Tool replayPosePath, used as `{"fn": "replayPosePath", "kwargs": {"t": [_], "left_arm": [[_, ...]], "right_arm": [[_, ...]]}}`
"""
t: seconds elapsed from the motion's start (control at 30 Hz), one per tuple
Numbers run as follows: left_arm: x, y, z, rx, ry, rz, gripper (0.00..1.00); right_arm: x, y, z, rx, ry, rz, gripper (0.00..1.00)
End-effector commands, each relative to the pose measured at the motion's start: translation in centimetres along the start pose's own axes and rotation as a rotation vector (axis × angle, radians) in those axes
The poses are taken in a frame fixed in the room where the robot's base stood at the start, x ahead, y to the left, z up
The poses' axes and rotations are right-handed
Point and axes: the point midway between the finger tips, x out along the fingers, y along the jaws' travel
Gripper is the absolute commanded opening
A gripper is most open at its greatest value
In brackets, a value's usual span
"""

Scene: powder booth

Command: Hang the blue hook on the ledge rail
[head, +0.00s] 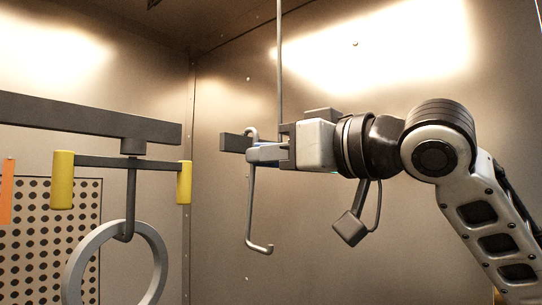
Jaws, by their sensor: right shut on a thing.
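My right gripper (266,153) reaches in from the right and is shut on a thin, pale grey-blue wire hook (250,205). The hook hangs upright, with a small curl at its top above the jaws and a bend to the right at its lower end. A dark block (234,143) is at the left of the jaws by the hook's upper curl; I cannot tell whether they touch. A dark grey rail (70,115) runs across the left, apart from the hook. I cannot tell if it is the ledge rail. My left gripper is out of view.
Under the dark rail hangs a crossbar (110,162) with yellow ends and a dark hook (130,195) bearing a large grey ring (85,262). A thin vertical rod (279,60) comes down behind my gripper. A perforated panel (55,240) is at the left. Below my gripper is open space.

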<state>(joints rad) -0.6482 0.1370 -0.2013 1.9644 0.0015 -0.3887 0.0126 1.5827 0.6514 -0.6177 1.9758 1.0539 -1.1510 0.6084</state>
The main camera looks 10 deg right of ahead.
Motion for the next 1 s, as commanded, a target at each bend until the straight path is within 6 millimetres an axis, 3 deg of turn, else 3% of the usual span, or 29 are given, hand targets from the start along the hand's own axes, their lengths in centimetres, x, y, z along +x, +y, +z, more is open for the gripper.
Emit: {"fn": "replayPosePath", "kwargs": {"t": [0.23,0.6,1.0], "left_arm": [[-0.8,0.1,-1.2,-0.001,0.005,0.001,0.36],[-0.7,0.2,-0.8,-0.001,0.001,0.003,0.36],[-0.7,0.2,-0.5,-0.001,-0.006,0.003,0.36]], "right_arm": [[-0.1,0.0,-1.6,0.000,0.001,0.000,0.00],[-0.3,0.0,-3.1,0.000,0.002,0.000,0.00],[-0.6,0.0,-3.2,0.000,0.001,0.000,0.00]]}}
